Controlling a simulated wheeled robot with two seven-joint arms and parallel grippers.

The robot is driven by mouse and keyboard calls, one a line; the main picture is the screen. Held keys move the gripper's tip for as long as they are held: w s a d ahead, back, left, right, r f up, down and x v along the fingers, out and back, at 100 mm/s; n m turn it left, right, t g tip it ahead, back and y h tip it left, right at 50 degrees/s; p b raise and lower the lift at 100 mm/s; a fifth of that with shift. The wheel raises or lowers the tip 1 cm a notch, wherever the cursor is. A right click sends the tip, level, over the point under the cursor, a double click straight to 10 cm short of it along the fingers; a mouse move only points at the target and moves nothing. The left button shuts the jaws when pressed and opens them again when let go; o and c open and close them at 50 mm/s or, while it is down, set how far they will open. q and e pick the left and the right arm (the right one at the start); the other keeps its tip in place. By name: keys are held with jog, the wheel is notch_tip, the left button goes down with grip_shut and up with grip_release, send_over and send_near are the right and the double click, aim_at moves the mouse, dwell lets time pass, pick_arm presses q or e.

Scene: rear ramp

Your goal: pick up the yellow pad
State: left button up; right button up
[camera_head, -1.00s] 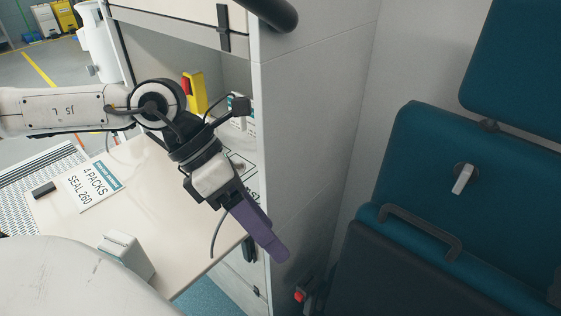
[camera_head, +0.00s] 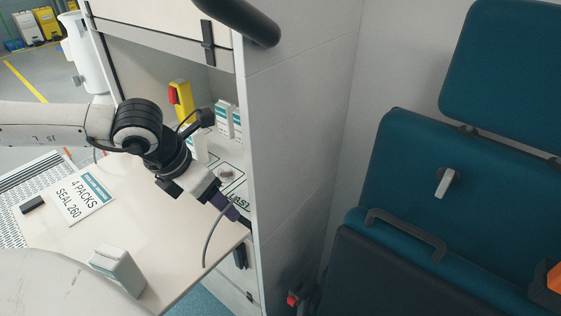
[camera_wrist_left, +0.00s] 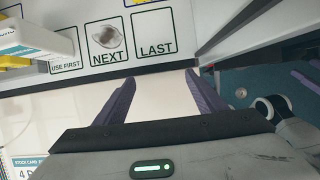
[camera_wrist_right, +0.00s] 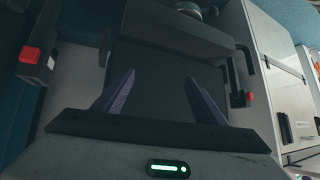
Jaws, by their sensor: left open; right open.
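A yellow upright thing with a red part (camera_head: 181,98) stands at the back of the shelf recess in the head view. I cannot tell whether it is the yellow pad. In the left wrist view, yellow shows at the top edge (camera_wrist_left: 135,2) and beside the white pack at the left edge (camera_wrist_left: 12,62), both cut off. My left gripper (camera_head: 232,206) is open and empty at the front of the recess; in its wrist view the purple fingers (camera_wrist_left: 160,88) point toward the marked squares. My right gripper (camera_wrist_right: 160,85) is open and empty, facing a dark surface; it is outside the head view.
The shelf has squares marked USE FIRST, NEXT and LAST (camera_wrist_left: 155,32); a small round metallic thing (camera_wrist_left: 107,37) lies on NEXT. White-teal packs (camera_head: 224,118) stand inside. The worktop (camera_head: 130,215) holds a card (camera_head: 80,198) and a white box (camera_head: 118,268). A cabinet side wall (camera_head: 290,130) and teal seat (camera_head: 420,180) bound the right.

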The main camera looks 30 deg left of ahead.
pick_arm(q)
jog(key=shift+w+f, duration=0.15)
jog(key=shift+w, duration=0.1)
jog(key=w+p, duration=0.1)
jog(key=w, duration=0.8)
jog(key=w+d+p, duration=0.1)
jog(key=w, duration=0.3)
jog(key=shift+w+d+p, duration=0.1)
jog(key=shift+w+p, duration=0.2)
jog(key=shift+w, duration=0.05)
jog(key=w, duration=0.6)
jog(key=shift+d+f, duration=0.2)
jog(key=shift+f, duration=0.05)
jog(key=shift+w+f+p, duration=0.1)
jog(key=shift+f+p, duration=0.2)
jog(key=shift+f, duration=0.1)
jog(key=c, duration=1.1)
jog(key=shift+r, duration=0.1)
